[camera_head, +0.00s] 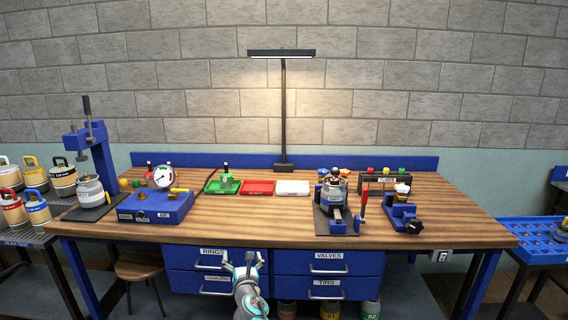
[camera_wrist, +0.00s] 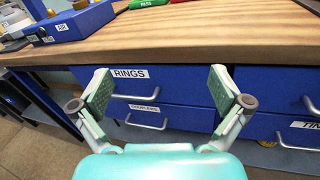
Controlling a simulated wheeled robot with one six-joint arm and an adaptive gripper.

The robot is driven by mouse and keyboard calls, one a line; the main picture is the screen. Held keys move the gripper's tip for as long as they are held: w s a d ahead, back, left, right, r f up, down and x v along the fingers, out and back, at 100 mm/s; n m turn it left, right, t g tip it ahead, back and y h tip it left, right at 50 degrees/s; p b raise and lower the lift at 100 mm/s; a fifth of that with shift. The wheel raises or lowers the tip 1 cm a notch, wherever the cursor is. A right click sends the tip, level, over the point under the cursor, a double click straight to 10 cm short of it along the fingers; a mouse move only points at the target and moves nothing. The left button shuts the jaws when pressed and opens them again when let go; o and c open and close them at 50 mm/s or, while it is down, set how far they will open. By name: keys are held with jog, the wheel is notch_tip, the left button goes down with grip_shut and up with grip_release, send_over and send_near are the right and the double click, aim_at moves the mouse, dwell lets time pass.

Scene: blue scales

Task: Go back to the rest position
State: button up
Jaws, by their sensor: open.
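My gripper (camera_head: 245,262) is low in front of the workbench, before the blue drawers on the left. In the wrist view my gripper (camera_wrist: 160,92) has its two fingers wide apart with nothing between them. The drawer labelled RINGS (camera_wrist: 170,87) shows behind the fingers, with another labelled drawer below it. Both drawers look shut. The wooden bench top (camera_head: 270,227) lies above and beyond my gripper, and no contact between them shows.
The bench carries a blue gauge box (camera_head: 155,207), green (camera_head: 222,186), red (camera_head: 257,188) and white (camera_head: 292,188) trays, and a vise-like fixture (camera_head: 337,205). A lamp (camera_head: 283,110) stands at the back. A stool (camera_head: 139,270) is below left, a blue tray table (camera_head: 540,243) at right.

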jog(key=s+d+f+m+g, duration=0.1)
jog(key=s+d+f+m, duration=0.3)
jog(key=s+d+f, duration=0.35)
jog(key=s+d+f+m, duration=0.4)
jog(key=s+d+f, duration=0.1)
jog(key=s+f, duration=0.45)
jog(key=s+d+f+m+h, duration=0.1)
jog(key=s+d+f+m, duration=0.25)
jog(key=s, duration=0.55)
jog(key=s+d+f+m, duration=0.3)
jog(key=s+d+m, duration=0.15)
jog(key=s, duration=0.45)
jog(key=s+d+r+m+h, duration=0.1)
jog(key=s+d+r+m, duration=0.15)
jog(key=s, duration=0.55)
jog(key=s+d+r+m+g, duration=0.1)
jog(key=s+d+m, duration=0.25)
jog(key=s, duration=0.45)
jog(key=s+d+r+m+h, duration=0.1)
jog(key=s+d+r+m, duration=0.2)
jog(key=s, duration=0.5)
jog(key=s+d+r+m+h, duration=0.1)
jog(key=s+d+r+m, duration=0.1)
jog(key=s+r+m, duration=1)
notch_tip(320, 180, up, 2)
jog(key=s, duration=0.3)
jog(key=shift+d, duration=0.4)
jog(key=shift+w+r, duration=0.1)
